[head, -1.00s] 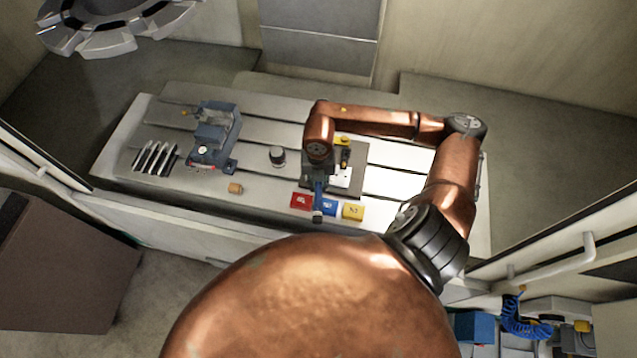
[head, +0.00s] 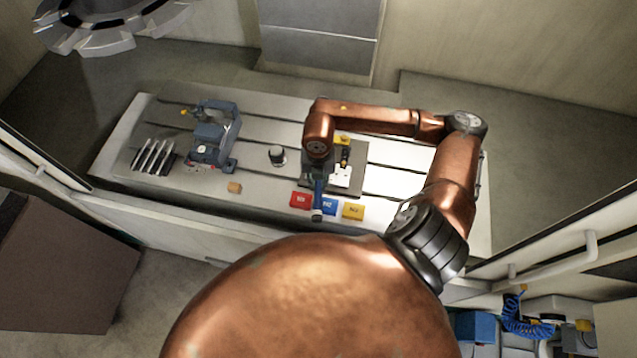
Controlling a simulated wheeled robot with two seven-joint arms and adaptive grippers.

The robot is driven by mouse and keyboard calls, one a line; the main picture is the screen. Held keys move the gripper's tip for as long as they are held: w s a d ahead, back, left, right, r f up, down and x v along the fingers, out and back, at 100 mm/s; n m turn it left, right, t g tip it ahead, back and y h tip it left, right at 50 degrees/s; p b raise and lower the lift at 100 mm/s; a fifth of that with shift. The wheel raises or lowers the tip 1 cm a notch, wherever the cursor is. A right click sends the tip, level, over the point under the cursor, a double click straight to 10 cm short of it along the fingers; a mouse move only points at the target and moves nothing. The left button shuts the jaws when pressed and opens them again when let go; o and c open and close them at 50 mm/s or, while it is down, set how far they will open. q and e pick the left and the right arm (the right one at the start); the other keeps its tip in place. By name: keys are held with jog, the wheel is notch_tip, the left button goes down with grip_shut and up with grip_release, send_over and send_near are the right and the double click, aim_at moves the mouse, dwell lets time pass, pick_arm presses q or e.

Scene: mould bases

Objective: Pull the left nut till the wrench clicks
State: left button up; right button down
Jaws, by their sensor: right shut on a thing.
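My right arm reaches in from the right, and my right gripper (head: 318,172) points down over the machine table. It is shut on the wrench (head: 318,200), whose blue handle shows below it with a dark end towards me. The wrench's head and the left nut are hidden under my arm and gripper. A mould base plate (head: 343,178) shows just right of the gripper, with a yellow-topped black fitting (head: 344,150) on it. My left gripper is not in view.
Red (head: 300,200), blue (head: 330,206) and yellow (head: 353,211) blocks lie at the front, close to the handle. Left are a dark round knob (head: 277,155), a small tan block (head: 235,188), a blue-grey vise (head: 212,135) and a slotted rack (head: 153,157). The slotted table (head: 400,185) is clear on the right.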

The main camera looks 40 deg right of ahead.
jog(key=shift+f+b, duration=0.3)
jog(key=shift+b, duration=0.2)
dwell(0.7)
jog(key=shift+f, duration=0.2)
jog(key=c, duration=2.4)
grip_release()
grip_shut()
